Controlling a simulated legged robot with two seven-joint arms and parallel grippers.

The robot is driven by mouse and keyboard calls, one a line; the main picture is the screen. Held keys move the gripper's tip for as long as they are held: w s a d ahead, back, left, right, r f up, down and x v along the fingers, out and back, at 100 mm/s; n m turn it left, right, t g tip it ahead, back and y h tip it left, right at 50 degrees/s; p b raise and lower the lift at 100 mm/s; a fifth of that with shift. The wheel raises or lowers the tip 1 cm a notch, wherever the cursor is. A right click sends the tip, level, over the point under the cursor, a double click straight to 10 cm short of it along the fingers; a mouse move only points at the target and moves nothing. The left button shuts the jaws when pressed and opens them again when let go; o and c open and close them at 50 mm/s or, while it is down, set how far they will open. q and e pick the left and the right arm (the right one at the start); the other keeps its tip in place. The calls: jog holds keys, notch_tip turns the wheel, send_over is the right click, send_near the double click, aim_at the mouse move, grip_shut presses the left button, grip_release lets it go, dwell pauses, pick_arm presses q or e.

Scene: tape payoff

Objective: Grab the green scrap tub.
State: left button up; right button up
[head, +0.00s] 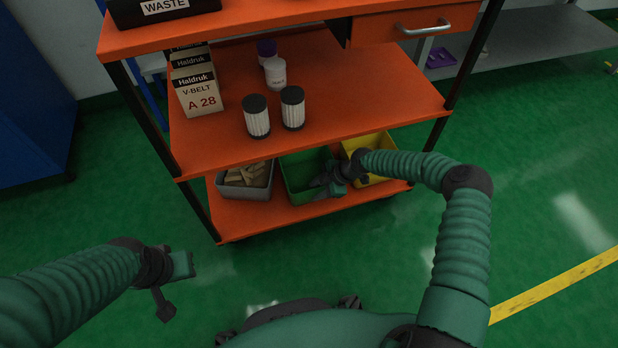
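The green scrap tub (293,173) stands on the bottom shelf of the orange cart, between a grey tub and a yellow tub. My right gripper (322,188) is at the green tub's right front part, with its fingers over or at the rim. My own gripper hides part of the tub, and I cannot tell whether the fingers touch or grip it. My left gripper (178,287) is in the lower left, away from the cart, its fingers apart and empty.
The grey tub (246,190) holds tan scraps. The yellow tub (378,147) is partly behind my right wrist. The middle shelf (340,107) overhangs the tubs and carries V-belt boxes (196,88), filters (256,117) and bottles (275,74). The floor before the cart is clear.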

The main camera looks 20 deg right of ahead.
jog(key=shift+f, duration=0.3)
grip_shut()
dwell(0.4)
jog(key=shift+r, duration=0.1)
dwell(1.0)
